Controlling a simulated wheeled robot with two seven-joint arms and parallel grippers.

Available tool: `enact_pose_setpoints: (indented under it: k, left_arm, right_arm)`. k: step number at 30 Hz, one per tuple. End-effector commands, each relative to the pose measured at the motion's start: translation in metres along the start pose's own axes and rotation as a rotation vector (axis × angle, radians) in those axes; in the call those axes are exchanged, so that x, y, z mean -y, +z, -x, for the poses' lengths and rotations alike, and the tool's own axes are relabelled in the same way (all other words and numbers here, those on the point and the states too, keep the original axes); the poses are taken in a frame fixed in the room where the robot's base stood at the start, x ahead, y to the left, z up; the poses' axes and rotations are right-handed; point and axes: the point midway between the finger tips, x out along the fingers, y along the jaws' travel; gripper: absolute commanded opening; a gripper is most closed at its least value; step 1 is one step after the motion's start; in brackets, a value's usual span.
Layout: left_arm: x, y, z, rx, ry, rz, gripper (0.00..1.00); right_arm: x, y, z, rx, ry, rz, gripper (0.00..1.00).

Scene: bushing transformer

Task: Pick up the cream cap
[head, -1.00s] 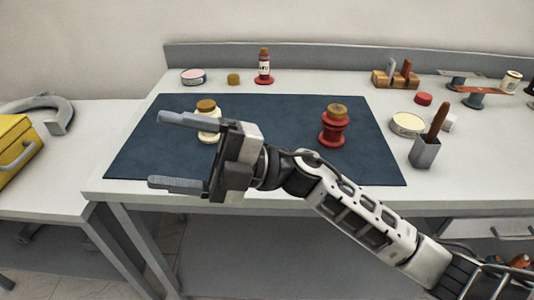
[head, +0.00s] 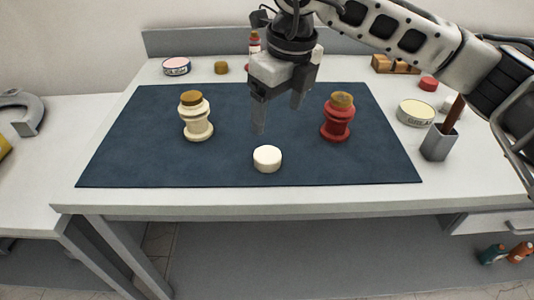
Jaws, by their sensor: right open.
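The cream cap (head: 267,158) is a short round disc lying on the dark blue mat (head: 225,172) near its front edge. My right gripper (head: 278,116) points down above and behind the cap, open and empty, with its fingers apart. It does not touch the cap. A cream bushing (head: 197,120) with a brown top stands upright on the mat to the left. A red bushing (head: 337,121) with a brown top stands upright to the right. My left gripper does not show.
Behind the mat are a round tin (head: 176,66), a small brown cap (head: 221,68) and a red bottle (head: 254,44) partly hidden by my arm. To the right stand another tin (head: 416,113) and a grey holder (head: 439,143). The mat around the cap is clear.

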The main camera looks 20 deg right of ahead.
Motion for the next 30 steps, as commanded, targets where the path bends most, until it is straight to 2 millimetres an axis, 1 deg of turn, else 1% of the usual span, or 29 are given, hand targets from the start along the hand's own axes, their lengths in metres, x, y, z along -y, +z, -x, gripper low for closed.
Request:
enact_pose_setpoints:
  k: [1,3,7,14,17,21,24,30]
  left_arm:
    - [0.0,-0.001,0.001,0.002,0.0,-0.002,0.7]
    - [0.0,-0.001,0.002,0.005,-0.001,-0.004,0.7]
    - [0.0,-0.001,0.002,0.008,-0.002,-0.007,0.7]
    - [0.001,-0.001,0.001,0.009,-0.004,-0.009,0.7]
    - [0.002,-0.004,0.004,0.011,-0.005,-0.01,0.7]
    - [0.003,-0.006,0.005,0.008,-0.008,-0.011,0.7]
    - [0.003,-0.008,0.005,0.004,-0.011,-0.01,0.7]
    - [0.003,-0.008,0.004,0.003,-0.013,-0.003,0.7]
  right_arm:
    - [0.0,-0.001,-0.011,-0.004,0.002,0.0,0.77]
    - [-0.001,-0.001,-0.026,-0.003,0.002,0.0,0.77]
    - [-0.001,0.0,-0.046,-0.001,0.003,0.001,0.77]
    - [-0.002,0.0,-0.062,0.0,0.004,0.002,0.77]
    - [-0.005,0.0,-0.074,-0.001,0.004,0.003,0.77]
    - [-0.007,0.0,-0.096,-0.001,0.005,0.002,0.77]
    - [-0.006,0.001,-0.106,0.001,0.004,0.001,0.77]
    - [-0.007,0.001,-0.11,0.002,0.003,0.002,0.77]
